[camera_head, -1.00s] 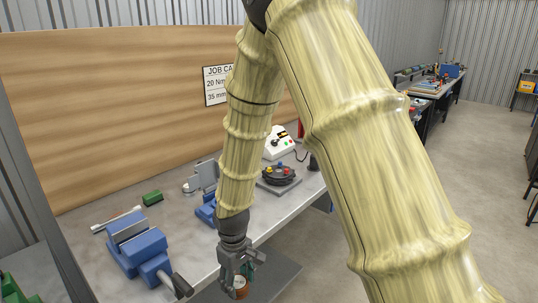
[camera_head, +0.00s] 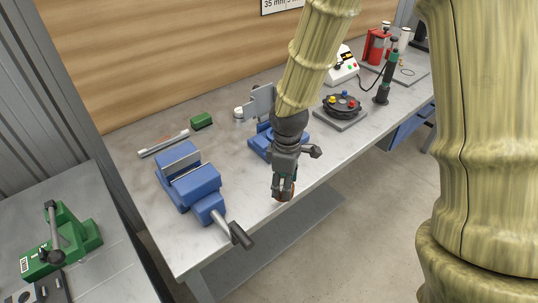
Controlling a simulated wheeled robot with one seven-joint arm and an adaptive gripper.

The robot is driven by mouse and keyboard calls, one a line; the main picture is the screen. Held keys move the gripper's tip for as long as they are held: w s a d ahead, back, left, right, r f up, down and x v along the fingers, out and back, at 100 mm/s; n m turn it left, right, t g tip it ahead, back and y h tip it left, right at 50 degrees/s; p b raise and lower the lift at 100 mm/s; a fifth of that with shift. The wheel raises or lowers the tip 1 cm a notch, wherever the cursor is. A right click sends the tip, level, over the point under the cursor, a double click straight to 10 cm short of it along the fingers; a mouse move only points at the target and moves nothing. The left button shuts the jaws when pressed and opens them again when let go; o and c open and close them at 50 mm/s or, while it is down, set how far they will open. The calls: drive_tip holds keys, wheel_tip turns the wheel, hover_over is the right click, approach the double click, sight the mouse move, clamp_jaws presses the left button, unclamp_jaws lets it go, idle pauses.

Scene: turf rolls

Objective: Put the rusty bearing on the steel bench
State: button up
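My gripper (camera_head: 283,190) hangs fingers-down over the front edge of the steel bench (camera_head: 150,210). The rusty bearing (camera_head: 287,196), a small orange-brown ring, shows at its fingertips, partly hidden by the fingers. The gripper looks shut on it. I cannot tell whether the bearing touches the bench top or hangs just above or in front of its edge.
A large blue vise (camera_head: 190,183) stands left of my gripper, its handle (camera_head: 240,234) jutting past the front edge. A smaller blue vise (camera_head: 262,142) sits behind the gripper. A black round fixture (camera_head: 342,105) stands to the right. Bare bench lies between the vises.

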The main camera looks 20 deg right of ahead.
drive_tip(key=w+a+p, duration=0.1)
drive_tip(key=w, duration=0.2)
drive_tip(key=w+a+p, duration=0.1)
drive_tip(key=w, duration=0.3)
drive_tip(key=w+a+f+p, duration=0.1)
drive_tip(key=w, duration=0.3)
drive_tip(key=shift+w+p, duration=0.2)
drive_tip(key=shift+p, duration=0.2)
drive_tip(key=shift+f+p, duration=0.95)
drive_tip(key=shift+f, duration=0.9)
drive_tip(key=shift+f, duration=0.15)
drive_tip(key=o, duration=1.3)
drive_tip(key=shift+c, duration=0.2)
drive_tip(key=shift+s, duration=0.1)
drive_tip(key=shift+r, duration=0.25)
wheel_tip(320, 180, up, 12)
drive_tip(key=b, duration=0.4)
